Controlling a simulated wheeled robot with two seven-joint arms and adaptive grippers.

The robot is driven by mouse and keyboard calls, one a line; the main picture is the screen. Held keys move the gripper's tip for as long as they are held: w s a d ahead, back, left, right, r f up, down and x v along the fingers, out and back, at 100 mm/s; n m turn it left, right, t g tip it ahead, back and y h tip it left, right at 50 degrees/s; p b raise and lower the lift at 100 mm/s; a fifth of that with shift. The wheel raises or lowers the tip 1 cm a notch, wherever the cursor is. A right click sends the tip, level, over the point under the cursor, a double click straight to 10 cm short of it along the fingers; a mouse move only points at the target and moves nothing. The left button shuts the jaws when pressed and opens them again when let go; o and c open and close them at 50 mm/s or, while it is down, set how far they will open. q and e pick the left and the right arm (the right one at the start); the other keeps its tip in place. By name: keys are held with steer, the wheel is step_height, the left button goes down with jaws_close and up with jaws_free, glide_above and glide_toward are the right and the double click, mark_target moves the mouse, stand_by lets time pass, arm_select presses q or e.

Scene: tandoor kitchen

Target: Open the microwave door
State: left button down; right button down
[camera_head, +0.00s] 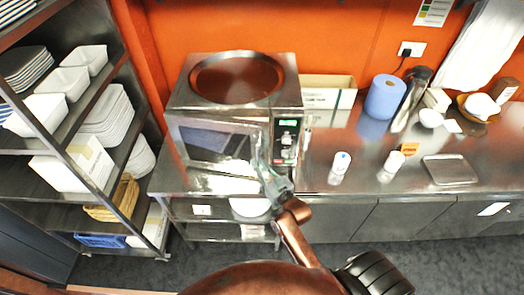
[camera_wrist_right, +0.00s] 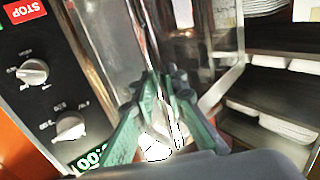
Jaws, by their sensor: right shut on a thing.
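The microwave (camera_head: 235,110) is a steel box on the steel counter, with a dark round plate on its top. Its door (camera_head: 205,140) with a dark window is on the left of the front. The door looks closed or nearly so; I cannot tell if there is a small gap. My right gripper (camera_head: 264,168) is at the door's right edge, beside the control panel (camera_head: 287,140). In the right wrist view, the green fingers of my right gripper (camera_wrist_right: 162,90) are shut on the upright door handle, which they partly hide. My left gripper is not in view.
A steel shelf rack (camera_head: 125,185) with white containers stands close to the microwave's left. To its right on the counter are a box (camera_head: 328,97), a blue roll (camera_head: 385,97), two small bottles and a tray (camera_head: 450,170). The floor in front is clear.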

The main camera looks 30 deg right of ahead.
steer(key=s+a+p, duration=0.2)
steer(key=s+a, duration=0.2)
steer(key=a, duration=0.2)
steer(key=shift+s+a, duration=0.35)
steer(key=shift+s, duration=0.05)
steer(key=c, duration=2)
jaws_free()
steer(key=shift+o, duration=0.2)
steer(key=s, duration=1.2)
steer(key=shift+d, duration=0.25)
steer(key=shift+c, duration=0.4)
